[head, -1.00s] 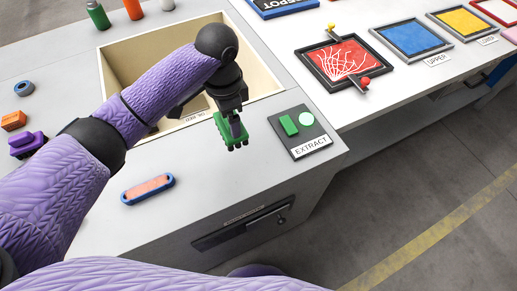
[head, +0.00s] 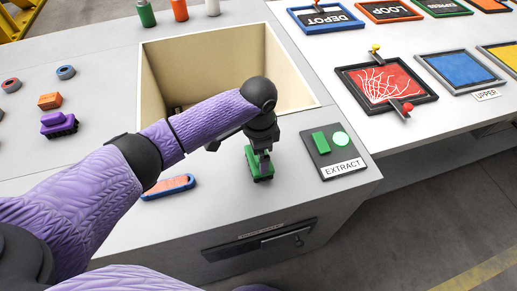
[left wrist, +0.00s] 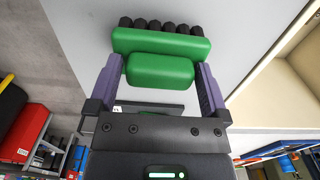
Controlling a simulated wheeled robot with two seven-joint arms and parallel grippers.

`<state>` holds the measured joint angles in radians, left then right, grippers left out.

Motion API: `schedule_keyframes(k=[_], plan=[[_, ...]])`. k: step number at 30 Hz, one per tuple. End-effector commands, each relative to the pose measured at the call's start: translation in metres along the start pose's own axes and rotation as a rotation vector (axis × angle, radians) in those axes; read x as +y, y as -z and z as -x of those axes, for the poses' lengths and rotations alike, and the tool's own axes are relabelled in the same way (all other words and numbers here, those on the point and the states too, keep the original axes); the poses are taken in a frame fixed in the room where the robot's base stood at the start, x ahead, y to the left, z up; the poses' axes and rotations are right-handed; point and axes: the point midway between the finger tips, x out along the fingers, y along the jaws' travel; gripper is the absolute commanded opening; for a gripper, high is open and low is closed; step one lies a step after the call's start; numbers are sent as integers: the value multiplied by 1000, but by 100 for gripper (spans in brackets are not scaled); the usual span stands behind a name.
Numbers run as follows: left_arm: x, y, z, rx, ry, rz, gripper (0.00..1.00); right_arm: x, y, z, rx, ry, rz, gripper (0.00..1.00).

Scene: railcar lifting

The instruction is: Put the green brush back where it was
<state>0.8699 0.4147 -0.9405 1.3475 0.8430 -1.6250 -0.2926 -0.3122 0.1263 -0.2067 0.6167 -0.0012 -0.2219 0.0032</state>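The green brush (head: 259,165) is a green block with a smaller green handle and a row of dark knobs along its far side. In the head view it is at the grey bench, left of the EXTRACT panel and in front of the open bin. My left gripper (head: 263,150) points down at it. In the left wrist view the fingers flank the brush's handle (left wrist: 160,69) closely on both sides. I cannot tell whether the brush touches the bench top or hangs just above it. My right gripper is not in view.
The EXTRACT panel (head: 338,153) has a green bar and a round button. The deep bin (head: 278,65) is open behind my arm. An orange-and-blue oval piece (head: 168,188) lies left. A purple block (head: 60,124) and an orange block (head: 50,101) stand further left.

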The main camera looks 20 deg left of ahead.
Motion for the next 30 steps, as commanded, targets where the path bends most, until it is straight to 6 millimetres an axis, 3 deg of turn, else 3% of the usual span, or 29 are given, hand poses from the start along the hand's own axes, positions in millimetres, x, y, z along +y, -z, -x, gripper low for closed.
schedule_keyframes(k=[4, 12, 16, 20, 30], plan=[[0, 0, 13, 1, 2, 0, 100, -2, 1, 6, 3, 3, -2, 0], [-1, 1, 92, 4, 4, -1, 100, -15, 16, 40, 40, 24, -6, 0], [0, 0, 114, 2, 1, 0, 100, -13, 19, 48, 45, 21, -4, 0], [0, 0, 123, 1, 0, 1, 100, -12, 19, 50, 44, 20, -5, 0], [0, 0, 123, 0, -1, 1, 100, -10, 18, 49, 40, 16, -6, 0]])
